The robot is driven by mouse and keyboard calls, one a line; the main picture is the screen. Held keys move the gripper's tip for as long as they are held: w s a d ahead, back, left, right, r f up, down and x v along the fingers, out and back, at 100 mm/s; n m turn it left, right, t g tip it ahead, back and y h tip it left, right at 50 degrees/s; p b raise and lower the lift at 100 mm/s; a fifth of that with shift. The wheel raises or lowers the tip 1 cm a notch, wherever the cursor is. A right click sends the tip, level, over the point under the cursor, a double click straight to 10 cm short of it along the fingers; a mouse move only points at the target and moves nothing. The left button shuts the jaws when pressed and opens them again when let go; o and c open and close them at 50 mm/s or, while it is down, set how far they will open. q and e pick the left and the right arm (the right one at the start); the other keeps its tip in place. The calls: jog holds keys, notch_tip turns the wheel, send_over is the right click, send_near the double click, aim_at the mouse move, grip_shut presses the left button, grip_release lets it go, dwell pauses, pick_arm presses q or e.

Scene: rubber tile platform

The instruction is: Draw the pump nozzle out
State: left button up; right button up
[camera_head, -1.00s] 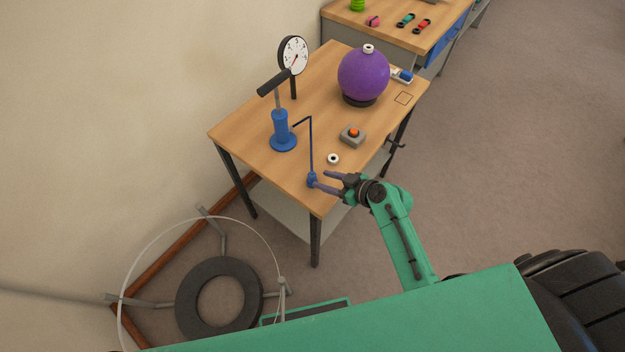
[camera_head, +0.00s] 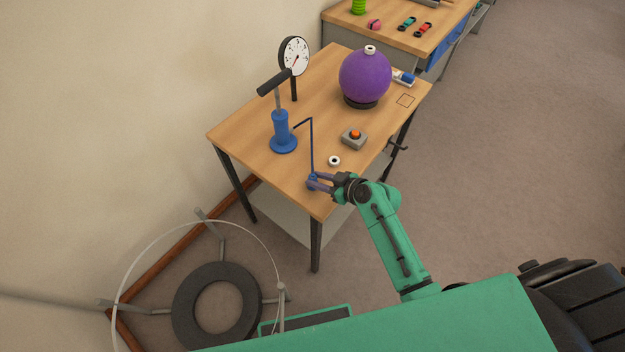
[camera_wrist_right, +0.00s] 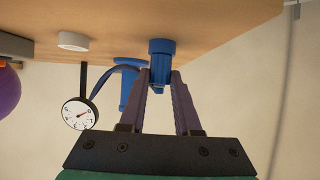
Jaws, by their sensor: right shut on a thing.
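A blue hand pump (camera_head: 282,135) with a dark T-handle stands on the wooden table. A thin dark hose rises from it and bends down to the blue pump nozzle (camera_head: 312,177) near the table's front corner. My right gripper (camera_head: 317,182) is shut on the nozzle. In the right wrist view the blue nozzle (camera_wrist_right: 163,62) sits between the purple fingers (camera_wrist_right: 160,88), its upper end close to the tabletop. The purple ball (camera_head: 365,75) rests on a dark ring stand with a white valve on top. My left gripper is not in view.
A white ring (camera_head: 334,161) and a grey box with an orange button (camera_head: 354,138) lie near the nozzle. A dial gauge (camera_head: 294,56) stands behind the pump. A black tyre (camera_head: 217,305) is on the floor at lower left.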

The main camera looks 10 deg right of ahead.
grip_shut()
jog(key=shift+r, duration=0.3)
jog(key=shift+r+p, duration=2.6)
jog(key=shift+r, duration=0.1)
